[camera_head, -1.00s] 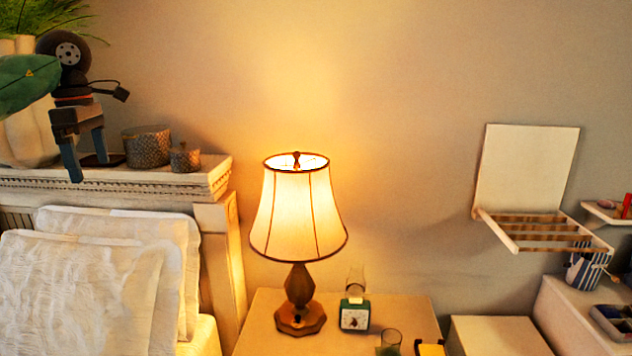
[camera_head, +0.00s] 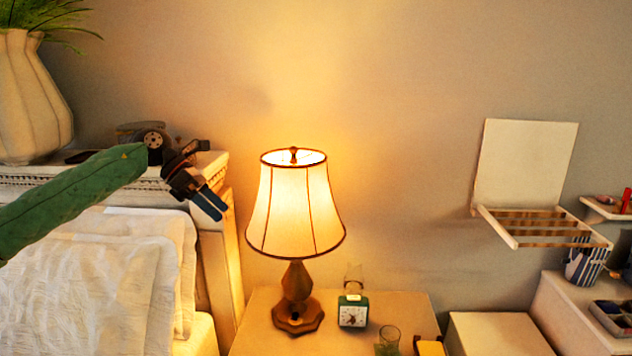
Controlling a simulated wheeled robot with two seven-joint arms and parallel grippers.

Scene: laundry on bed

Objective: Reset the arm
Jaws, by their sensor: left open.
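My left gripper (camera_head: 211,206) shows at the left of the head view, at the end of an arm with a green sleeve. Its blue-tipped fingers point down and to the right, in front of the right end of the headboard. It is open, and nothing shows between the fingers. It is to the left of the lit lamp (camera_head: 296,212), apart from it. My right gripper is not in view.
A bed with white pillows (camera_head: 85,275) lies below the arm. A white vase (camera_head: 32,100) stands on the headboard ledge (camera_head: 100,192). The nightstand (camera_head: 255,335) holds the lamp, a green clock (camera_head: 353,311) and a glass (camera_head: 388,341). The wall above the lamp is clear.

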